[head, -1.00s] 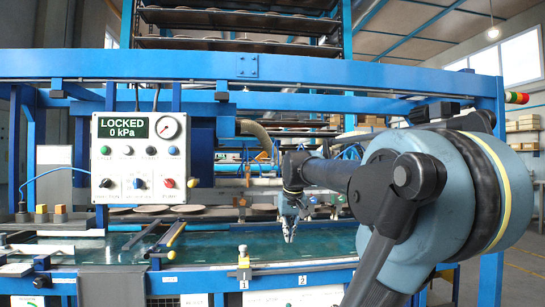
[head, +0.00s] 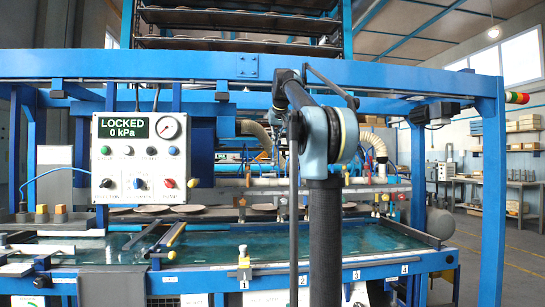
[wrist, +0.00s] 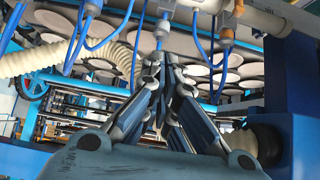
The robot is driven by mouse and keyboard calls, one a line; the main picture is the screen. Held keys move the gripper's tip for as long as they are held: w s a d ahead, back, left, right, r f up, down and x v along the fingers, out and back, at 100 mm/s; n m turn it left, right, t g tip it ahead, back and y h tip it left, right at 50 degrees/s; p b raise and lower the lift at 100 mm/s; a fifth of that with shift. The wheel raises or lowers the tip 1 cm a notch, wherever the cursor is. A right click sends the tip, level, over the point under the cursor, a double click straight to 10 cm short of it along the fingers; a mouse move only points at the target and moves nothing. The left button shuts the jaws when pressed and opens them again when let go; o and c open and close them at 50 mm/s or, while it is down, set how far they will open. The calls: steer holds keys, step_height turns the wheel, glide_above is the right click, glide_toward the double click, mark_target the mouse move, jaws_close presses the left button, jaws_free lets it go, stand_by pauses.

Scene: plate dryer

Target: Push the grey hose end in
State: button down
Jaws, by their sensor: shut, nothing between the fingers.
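In the wrist view, my gripper (wrist: 162,62) is shut and empty, fingers pointing up the picture. A small greyish fitting (wrist: 162,27) on a thin hose shows just beyond the fingertips, below a pale pipe (wrist: 258,15). I cannot tell whether they touch, or surely whether this is the grey hose end. A similar fitting (wrist: 92,8) is at upper left, and an orange-collared one (wrist: 227,38) is to the right. Blue hoses (wrist: 134,62) loop down from the pipe. In the head view, my own arm hides the gripper.
A cream corrugated hose (wrist: 70,57) crosses the left of the wrist view. A blue column (wrist: 300,145) stands close at right. Plates (wrist: 110,50) fill the background. In the head view, the control panel (head: 140,155) reads LOCKED, 0 kPa, and a blue beam (head: 170,66) spans the top.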

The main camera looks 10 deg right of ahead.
mark_target(273, 160)
steer(key=x, duration=1)
steer(key=shift+w+r, duration=0.25)
